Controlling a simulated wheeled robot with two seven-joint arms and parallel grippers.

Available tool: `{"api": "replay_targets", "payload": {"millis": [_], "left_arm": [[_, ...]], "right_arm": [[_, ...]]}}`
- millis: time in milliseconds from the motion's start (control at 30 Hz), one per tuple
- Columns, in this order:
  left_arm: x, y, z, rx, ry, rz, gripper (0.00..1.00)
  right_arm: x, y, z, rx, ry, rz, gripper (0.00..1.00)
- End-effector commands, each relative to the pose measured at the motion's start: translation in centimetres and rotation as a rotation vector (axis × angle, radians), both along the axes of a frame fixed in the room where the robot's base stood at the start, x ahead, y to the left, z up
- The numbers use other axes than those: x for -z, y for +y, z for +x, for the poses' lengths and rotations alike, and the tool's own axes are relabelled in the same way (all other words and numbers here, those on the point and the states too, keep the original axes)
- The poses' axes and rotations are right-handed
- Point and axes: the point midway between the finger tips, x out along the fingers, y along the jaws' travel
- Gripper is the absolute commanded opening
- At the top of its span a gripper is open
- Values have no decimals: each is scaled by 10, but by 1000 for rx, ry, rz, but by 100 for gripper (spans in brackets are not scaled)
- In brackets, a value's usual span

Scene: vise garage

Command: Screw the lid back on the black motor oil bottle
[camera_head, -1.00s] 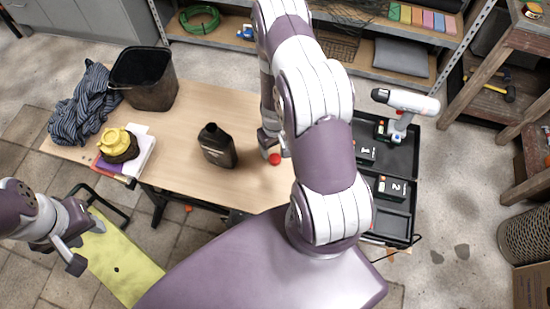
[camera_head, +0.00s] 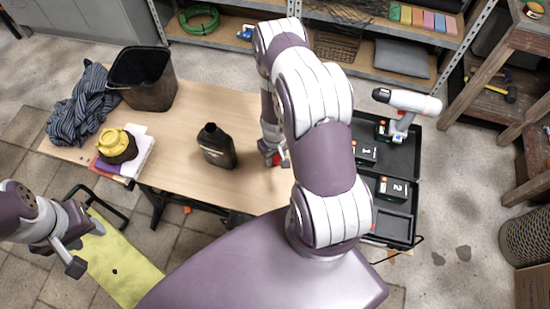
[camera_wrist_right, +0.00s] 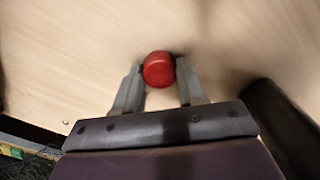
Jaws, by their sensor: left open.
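The black motor oil bottle (camera_head: 216,146) stands upright on the wooden table, left of my right gripper. Its dark neck shows no lid. The red lid (camera_wrist_right: 159,69) is between the fingertips of my right gripper (camera_wrist_right: 159,72) in the right wrist view. The lid looks sharp there while the table is blurred, so it appears held. In the head view my right gripper (camera_head: 273,156) is low over the table, and only a little red shows beside it. My left gripper (camera_head: 86,248) is open and empty, off the table at the lower left.
A black bin (camera_head: 143,79), a striped cloth (camera_head: 82,106) and a yellow-topped item (camera_head: 117,143) on books occupy the table's left side. A black toolbox (camera_head: 402,150) with a drill (camera_head: 407,102) lies to the right. The table (camera_head: 225,105) is clear around the bottle.

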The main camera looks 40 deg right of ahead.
Motion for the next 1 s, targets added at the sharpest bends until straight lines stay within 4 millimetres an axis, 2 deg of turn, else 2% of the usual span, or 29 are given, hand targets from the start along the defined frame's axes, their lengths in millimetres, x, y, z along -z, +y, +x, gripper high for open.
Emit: {"api": "replay_targets", "payload": {"millis": [300, 433, 567, 667, 700, 767, 1000], "left_arm": [[0, 0, 0, 0, 0, 0, 43], [-1, 0, 0, 0, 0, 0, 43], [-4, 0, 0, 0, 0, 0, 43], [-10, 0, 0, 0, 0, 0, 43], [3, 0, 0, 0, -1, 0, 43], [10, 0, 0, 0, 0, 0, 43], [18, 0, 0, 0, 0, 0, 43]], "right_arm": [[0, 0, 0, 0, 0, 0, 12], [-7, 0, 0, 0, 0, 0, 12], [-23, 0, 0, 0, -1, 0, 12], [-47, 0, 0, -1, -2, 0, 12], [-44, -5, -10, 4, -2, 0, 12], [-50, -9, -23, 5, -3, -1, 12], [-86, -27, -73, 6, -2, -1, 12]]}}
